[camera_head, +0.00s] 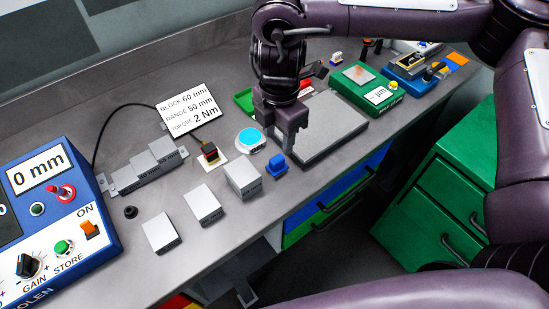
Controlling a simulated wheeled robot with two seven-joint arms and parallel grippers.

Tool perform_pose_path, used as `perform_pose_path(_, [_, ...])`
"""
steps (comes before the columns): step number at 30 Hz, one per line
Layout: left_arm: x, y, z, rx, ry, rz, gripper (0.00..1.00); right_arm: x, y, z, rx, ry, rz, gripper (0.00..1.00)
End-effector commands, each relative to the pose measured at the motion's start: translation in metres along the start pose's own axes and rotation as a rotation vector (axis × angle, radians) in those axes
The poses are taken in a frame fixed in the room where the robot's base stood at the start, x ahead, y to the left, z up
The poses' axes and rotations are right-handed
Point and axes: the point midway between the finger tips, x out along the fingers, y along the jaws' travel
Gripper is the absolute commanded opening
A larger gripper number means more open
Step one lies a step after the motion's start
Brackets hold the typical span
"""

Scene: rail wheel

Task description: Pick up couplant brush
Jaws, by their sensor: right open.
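My right gripper (284,138) points down over the bench, open and with nothing visible between its fingers. It is close to the left edge of a flat grey plate and just behind a small blue block with a raised top (276,166). A small dark and red piece with a yellowish part (209,152) stands on a white square left of a round dish of bright blue liquid (250,140). It may be the couplant brush, but it is too small to be sure. My left gripper is not in view.
Three grey blocks (203,204) stand along the bench front. A stepped grey block (150,166), a sign card (189,110) and a blue instrument (60,205) are to the left. The grey plate (325,126) and a green device (367,88) are to the right.

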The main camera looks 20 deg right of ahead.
Motion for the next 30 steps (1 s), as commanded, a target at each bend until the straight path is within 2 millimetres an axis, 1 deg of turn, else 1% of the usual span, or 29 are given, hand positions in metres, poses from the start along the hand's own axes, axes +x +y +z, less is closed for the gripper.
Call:
perform_pose_path(3, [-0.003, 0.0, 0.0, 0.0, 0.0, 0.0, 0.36, 0.007, -0.002, 0.005, 0.016, -0.008, -0.011, 0.45])
perform_pose_path(7, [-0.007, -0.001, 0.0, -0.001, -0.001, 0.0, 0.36, 0.021, -0.002, 0.004, 0.014, -0.007, -0.01, 0.45])
perform_pose_path(10, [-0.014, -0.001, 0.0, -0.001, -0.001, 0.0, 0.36, 0.031, -0.001, 0.003, 0.013, -0.008, -0.009, 0.45])
perform_pose_path(14, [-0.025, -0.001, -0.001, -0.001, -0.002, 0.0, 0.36, 0.051, 0.0, 0.0, 0.01, -0.008, -0.011, 0.45])
perform_pose_path(15, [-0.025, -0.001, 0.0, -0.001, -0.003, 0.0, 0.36, 0.058, 0.001, 0.0, 0.012, -0.008, -0.01, 0.45])
perform_pose_path(18, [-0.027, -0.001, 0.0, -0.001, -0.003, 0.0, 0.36, 0.069, 0.001, 0.0, 0.012, -0.008, -0.007, 0.45])
perform_pose_path(21, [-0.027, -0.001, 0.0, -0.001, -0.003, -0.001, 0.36, 0.074, 0.002, 0.0, 0.011, -0.006, -0.005, 0.45])
perform_pose_path(26, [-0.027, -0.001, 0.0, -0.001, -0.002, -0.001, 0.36, 0.074, 0.002, 0.0, 0.011, -0.006, -0.004, 0.45])
perform_pose_path(27, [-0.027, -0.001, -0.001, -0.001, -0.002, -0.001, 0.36, 0.074, 0.002, 0.0, 0.011, -0.006, -0.004, 0.43])
perform_pose_path(30, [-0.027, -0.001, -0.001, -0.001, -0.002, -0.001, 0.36, 0.074, 0.002, 0.0, 0.011, -0.006, -0.004, 0.3])
